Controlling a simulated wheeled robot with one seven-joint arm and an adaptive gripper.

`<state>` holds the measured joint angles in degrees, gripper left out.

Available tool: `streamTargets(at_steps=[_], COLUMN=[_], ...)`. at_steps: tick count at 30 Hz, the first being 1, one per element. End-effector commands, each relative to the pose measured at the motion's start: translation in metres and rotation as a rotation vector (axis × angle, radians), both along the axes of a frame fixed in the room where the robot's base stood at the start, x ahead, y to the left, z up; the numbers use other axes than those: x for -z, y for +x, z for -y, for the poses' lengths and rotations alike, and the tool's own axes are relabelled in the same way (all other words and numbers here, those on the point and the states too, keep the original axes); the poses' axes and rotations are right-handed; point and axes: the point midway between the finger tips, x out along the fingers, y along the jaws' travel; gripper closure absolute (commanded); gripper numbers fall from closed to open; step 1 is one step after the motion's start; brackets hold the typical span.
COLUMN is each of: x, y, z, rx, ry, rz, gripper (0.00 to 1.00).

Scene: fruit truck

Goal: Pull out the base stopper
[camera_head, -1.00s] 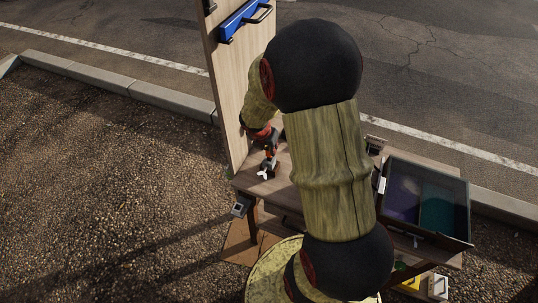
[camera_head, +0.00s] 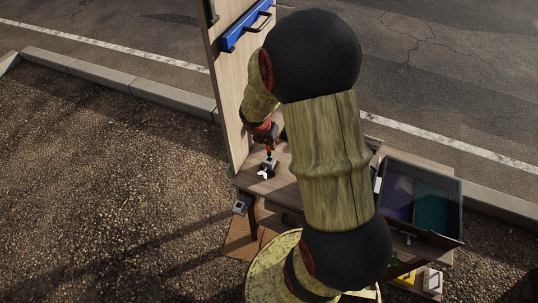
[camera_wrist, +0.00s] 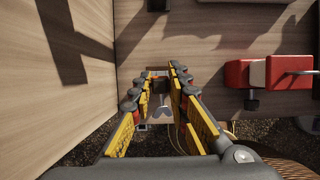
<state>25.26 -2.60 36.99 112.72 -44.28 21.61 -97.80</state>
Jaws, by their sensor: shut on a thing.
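The base stopper seems to be the small pale, wing-shaped piece (camera_head: 264,174) at the near edge of the wooden table, at the foot of the upright panel. It also shows in the wrist view as a grey winged piece (camera_wrist: 161,118) between my fingers. My gripper (camera_head: 269,161) points down over it. In the wrist view its yellow-padded fingers (camera_wrist: 164,78) are closed in around a small dark part by the stopper. The fingers hide most of the grip, so the exact contact cannot be seen.
The wooden table (camera_head: 285,187) lies under my gripper, with the tall panel (camera_head: 228,90) beside it. The panel carries a blue bar with a handle (camera_head: 247,27). A dark-framed tray (camera_head: 461,212) stands at the right.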

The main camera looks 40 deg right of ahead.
Motion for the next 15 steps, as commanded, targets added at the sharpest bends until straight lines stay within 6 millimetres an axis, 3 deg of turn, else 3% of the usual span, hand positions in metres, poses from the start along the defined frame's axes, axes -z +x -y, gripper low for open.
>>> streamTargets(at_steps=[15], x=[-0.024], y=[0.000], z=[0.000], rx=[0.000], ry=[0.000], rz=[0.000], gripper=[1.00])
